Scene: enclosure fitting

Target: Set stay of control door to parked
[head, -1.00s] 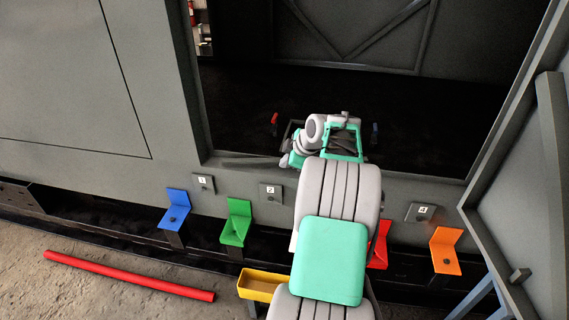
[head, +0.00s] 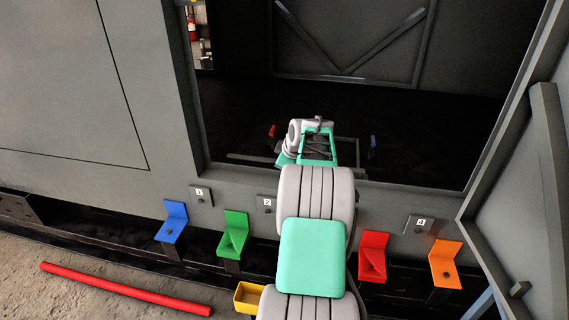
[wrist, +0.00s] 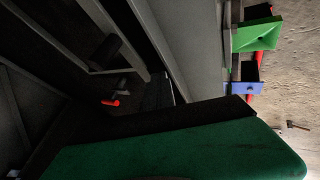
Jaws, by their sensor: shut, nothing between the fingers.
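The grey door (head: 515,215) on the right stands open beside the dark enclosure opening, with a diagonal bar (head: 550,150) and a small block (head: 519,289) on it. I cannot tell which part is its stay. Inside the opening, a small red handle (head: 272,131) and a small blue handle (head: 373,142) stand on either side of my gripper (head: 317,148). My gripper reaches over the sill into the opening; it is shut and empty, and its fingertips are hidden. A red handle (wrist: 115,102) also shows in the wrist view, apart from the green surface in front.
Blue (head: 172,222), green (head: 234,235), red (head: 373,257) and orange (head: 445,264) brackets line the front below numbered plates. A yellow tray (head: 247,299) is partly behind my arm. A red rod (head: 125,289) lies on the floor at left.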

